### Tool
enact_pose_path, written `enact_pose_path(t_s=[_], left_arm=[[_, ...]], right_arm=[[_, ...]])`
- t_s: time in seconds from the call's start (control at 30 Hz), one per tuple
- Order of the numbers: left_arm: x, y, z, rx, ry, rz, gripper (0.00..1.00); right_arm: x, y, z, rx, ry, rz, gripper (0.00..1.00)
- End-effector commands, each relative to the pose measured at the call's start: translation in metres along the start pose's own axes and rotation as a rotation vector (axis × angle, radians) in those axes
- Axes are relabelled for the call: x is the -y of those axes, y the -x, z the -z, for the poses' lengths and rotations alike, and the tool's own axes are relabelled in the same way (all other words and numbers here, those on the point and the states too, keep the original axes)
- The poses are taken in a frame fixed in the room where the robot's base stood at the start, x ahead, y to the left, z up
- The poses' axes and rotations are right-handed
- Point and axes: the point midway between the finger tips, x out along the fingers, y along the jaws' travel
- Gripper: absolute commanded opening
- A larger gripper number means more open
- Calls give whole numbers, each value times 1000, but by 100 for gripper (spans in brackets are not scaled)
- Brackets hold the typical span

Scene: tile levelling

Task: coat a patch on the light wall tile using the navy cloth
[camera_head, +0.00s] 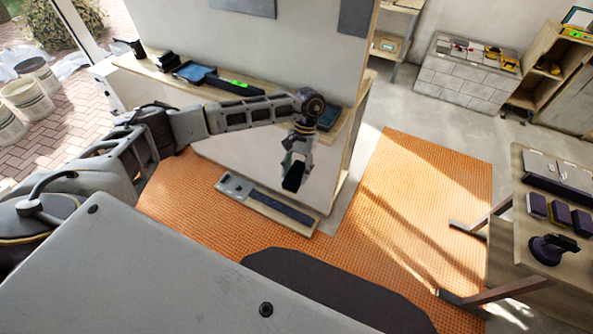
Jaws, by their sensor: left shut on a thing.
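My left arm comes in from the left and reaches across the wooden ledge (165,80) of the partition wall. My left gripper (293,175) points down in front of the pale lower face of the wall (240,150). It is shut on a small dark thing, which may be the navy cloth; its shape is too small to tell. Whether it touches the wall cannot be told. I cannot pick out the light wall tile with certainty against this pale face. Two dark grey tiles (356,17) sit higher on the wall. My right gripper is not in view.
A low wooden board with a dark strip (270,206) lies at the wall's foot on an orange mat (400,200). Trays and a device with a green display (238,84) stand on the ledge. A wooden table (530,230) with purple-and-black blocks (558,213) is at right. Buckets (28,100) stand at left.

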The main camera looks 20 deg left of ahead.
Motion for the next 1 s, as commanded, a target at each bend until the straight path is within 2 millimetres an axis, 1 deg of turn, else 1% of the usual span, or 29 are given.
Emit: enact_pose_path(t_s=[0.03,0.27,0.57,1.0], left_arm=[[0,-6,3,0,0,0,30],[0,-16,7,0,0,0,30],[-3,-14,6,75,-27,-54,30],[-1,-14,6,219,-67,-162,30]], right_arm=[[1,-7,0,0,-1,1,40],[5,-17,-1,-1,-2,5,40],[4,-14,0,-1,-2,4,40],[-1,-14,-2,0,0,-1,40]])
